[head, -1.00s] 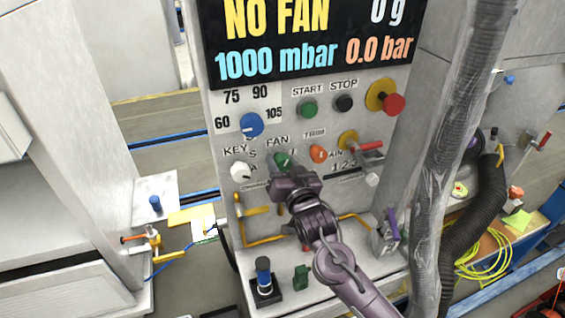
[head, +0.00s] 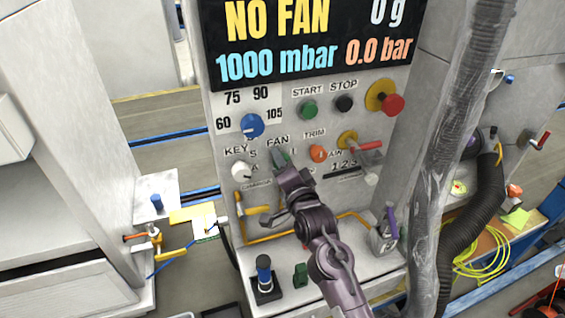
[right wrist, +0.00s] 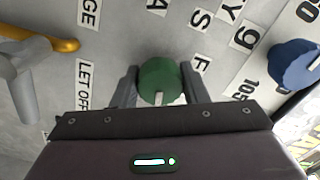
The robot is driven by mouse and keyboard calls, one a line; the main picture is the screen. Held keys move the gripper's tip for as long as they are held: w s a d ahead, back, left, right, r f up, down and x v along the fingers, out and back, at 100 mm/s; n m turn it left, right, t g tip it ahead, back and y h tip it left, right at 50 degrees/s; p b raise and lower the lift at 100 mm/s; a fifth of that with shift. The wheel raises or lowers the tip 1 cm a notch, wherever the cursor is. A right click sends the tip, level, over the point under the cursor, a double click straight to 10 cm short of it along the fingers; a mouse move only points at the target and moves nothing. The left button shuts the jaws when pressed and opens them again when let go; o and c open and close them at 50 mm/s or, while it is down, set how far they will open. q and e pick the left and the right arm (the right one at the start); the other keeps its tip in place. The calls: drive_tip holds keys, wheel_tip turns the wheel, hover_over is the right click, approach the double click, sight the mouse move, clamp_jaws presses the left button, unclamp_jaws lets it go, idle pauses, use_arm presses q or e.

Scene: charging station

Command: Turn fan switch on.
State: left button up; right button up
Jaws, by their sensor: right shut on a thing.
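The fan switch is a round green knob with a white mark, set in the grey panel under the FAN label. In the head view only a bit of its green (head: 290,155) shows behind my gripper. In the right wrist view the fan switch (right wrist: 160,78) sits between the two fingers, its white mark pointing toward the gripper's palm. My right gripper (head: 281,160) is at the panel, shut on the knob, with a finger on each side. The display (head: 300,40) reads NO FAN. My left gripper is not in view.
Close by are the white key knob (head: 241,171), a blue dial (head: 252,125) and an orange trim knob (head: 318,152). START and STOP buttons sit above. A yellow handle (head: 252,210) is lower left. A wrapped grey hose (head: 440,180) hangs on the right.

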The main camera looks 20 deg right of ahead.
drive_tip(key=shift+m, duration=0.6)
drive_tip(key=o, duration=1)
drive_tip(key=shift+d, duration=0.1)
drive_tip(key=shift+c, duration=0.2)
